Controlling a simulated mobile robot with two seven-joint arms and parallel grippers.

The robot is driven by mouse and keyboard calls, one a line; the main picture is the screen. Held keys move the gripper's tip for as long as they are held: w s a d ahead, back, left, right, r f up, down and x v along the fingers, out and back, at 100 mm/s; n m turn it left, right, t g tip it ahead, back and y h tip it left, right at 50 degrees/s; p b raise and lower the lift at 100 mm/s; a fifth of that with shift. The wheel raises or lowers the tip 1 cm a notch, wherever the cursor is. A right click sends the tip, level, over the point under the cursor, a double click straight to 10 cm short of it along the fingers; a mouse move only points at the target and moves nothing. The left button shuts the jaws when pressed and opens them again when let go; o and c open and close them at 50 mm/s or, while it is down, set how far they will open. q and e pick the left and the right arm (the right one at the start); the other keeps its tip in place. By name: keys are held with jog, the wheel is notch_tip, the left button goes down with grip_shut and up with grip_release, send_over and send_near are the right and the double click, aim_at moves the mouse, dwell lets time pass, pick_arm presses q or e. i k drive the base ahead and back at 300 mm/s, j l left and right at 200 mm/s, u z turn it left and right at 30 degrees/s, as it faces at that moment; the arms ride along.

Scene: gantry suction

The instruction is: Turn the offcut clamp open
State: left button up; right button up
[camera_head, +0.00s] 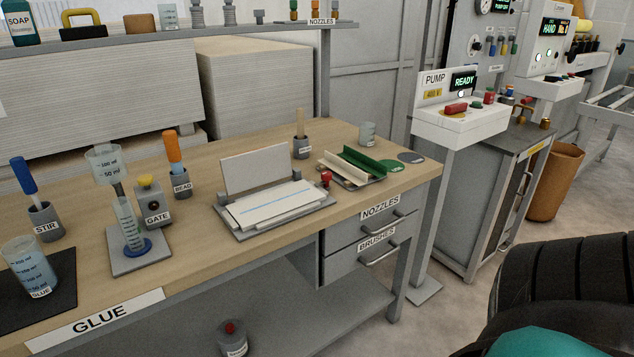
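A grey jig plate (282,231) lies on the workbench in the middle of the view. A flat white offcut with a blue line (270,207) lies on it, and a pale upright board (254,172) stands behind the offcut. A small red knob (326,177) sits at the right end of the jig; it looks like the clamp's handle, but no label shows. Whether it is turned open or closed is too small to tell. Neither of my grippers is in view.
A tray with a green strip (366,160) stands close right of the knob. A brush holder (302,149) is behind. A GATE block (152,204), BEAD holder (181,183) and beakers stand left. Bare bench top (215,248) lies left of the jig. The PUMP panel (474,118) stands right.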

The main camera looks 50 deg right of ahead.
aim_at(326, 176)
jog(key=z, duration=1.6)
